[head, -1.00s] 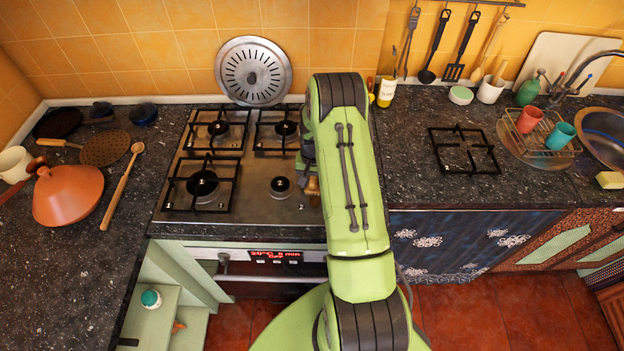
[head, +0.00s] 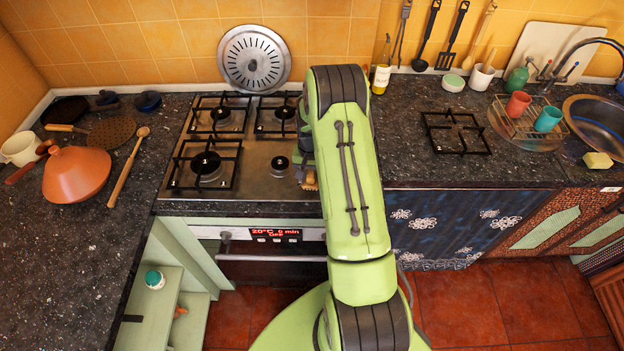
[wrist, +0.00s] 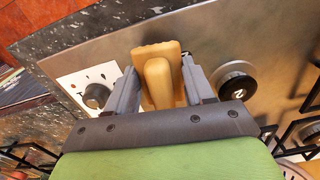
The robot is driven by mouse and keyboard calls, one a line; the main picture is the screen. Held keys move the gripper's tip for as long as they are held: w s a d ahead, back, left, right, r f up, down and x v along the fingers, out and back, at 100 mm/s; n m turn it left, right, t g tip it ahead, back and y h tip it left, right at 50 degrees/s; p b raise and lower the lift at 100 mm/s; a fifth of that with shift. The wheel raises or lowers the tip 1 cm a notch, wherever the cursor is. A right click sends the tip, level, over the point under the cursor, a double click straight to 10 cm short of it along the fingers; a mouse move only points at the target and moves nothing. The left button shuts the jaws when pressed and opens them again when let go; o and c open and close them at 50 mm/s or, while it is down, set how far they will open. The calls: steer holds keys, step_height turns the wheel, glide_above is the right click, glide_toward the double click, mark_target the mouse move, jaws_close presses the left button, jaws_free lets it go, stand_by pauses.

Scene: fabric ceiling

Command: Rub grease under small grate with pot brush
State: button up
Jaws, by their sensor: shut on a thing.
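My gripper (wrist: 160,82) is shut on the pot brush (wrist: 157,85), a pale wooden block with a raised rounded grip. The brush (head: 310,181) also shows in the head view, low over the hob's front right part; my arm hides most of the gripper there. The wrist view shows the brush between a white-plated knob and a black burner cap. I cannot tell whether its bristles touch the steel. The front right burner (head: 279,163) has no grate over it. A small black grate (head: 456,131) lies on the counter right of the hob. I cannot make out distinct grease.
Black grates (head: 205,163) stand over the other burners. A round metal disc (head: 254,58) leans on the wall behind. A tagine (head: 77,174) and wooden spoon (head: 128,167) lie left. A dish rack (head: 530,121) stands right by the sink.

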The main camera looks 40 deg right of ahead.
steer(key=shift+w+d+r+p, duration=0.15)
steer(key=shift+r+p, duration=0.25)
steer(key=shift+r, duration=0.4)
step_height(320, 180, up, 2)
steer(key=shift+r+p, duration=0.2)
steer(key=shift+p, duration=0.4)
steer(key=shift+r+p, duration=0.5)
steer(key=shift+r, duration=0.35)
